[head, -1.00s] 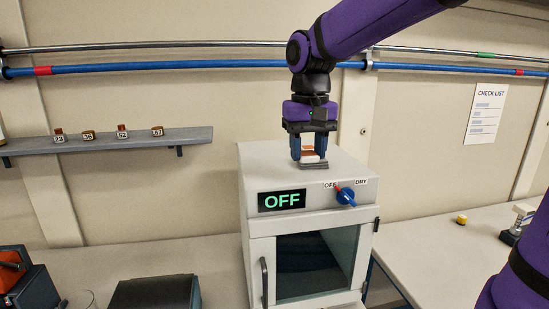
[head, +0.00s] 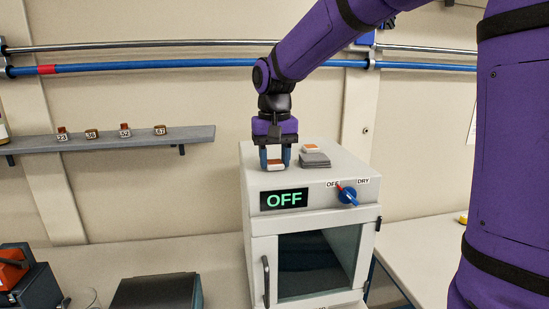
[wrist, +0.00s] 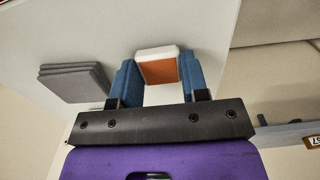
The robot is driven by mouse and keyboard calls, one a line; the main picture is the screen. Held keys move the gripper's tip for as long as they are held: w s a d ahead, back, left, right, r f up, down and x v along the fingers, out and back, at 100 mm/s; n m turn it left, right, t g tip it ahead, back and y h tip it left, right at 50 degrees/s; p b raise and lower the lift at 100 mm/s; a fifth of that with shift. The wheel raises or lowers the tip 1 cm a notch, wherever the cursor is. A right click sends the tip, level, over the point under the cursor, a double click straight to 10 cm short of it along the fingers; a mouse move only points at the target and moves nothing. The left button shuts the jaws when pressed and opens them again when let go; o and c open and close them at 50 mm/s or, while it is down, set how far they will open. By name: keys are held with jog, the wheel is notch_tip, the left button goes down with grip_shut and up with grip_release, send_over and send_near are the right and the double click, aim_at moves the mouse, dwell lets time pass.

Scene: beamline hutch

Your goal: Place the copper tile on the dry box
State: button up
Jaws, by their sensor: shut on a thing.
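My gripper (head: 275,163) is shut on a copper tile with a white edge (head: 275,165), low over the front left part of the top of the white dry box (head: 350,168). I cannot tell whether the tile touches the box top. In the wrist view the copper face of the tile (wrist: 158,69) shows between the blue fingers. A second piece with an orange-brown top and white edge (head: 310,148) lies at the back of the box top, behind a grey stack of flat plates (head: 315,160). The stack also shows in the wrist view (wrist: 75,83), beside the fingers.
The dry box front has a lit OFF display (head: 284,199) and a blue knob (head: 348,195) between OFF and DRY labels. A dark box (head: 155,292) stands on the bench at left.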

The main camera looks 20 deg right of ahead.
aim_at(275, 162)
jog(key=o, duration=0.9)
jog(key=shift+f, duration=0.1)
notch_tip(275, 162, up, 12)
jog(key=shift+r, duration=0.2)
jog(key=s+d+f+t, duration=0.1)
jog(key=s+d+f, duration=0.1)
jog(key=s, duration=0.6)
jog(key=s+d+f+n+t, duration=0.1)
jog(key=s+f, duration=0.3)
jog(key=s, duration=0.4)
jog(key=s+d+f+n+t, duration=0.1)
jog(key=s+d+f+t, duration=0.2)
jog(key=s, duration=0.6)
jog(key=shift+d+f, duration=0.4)
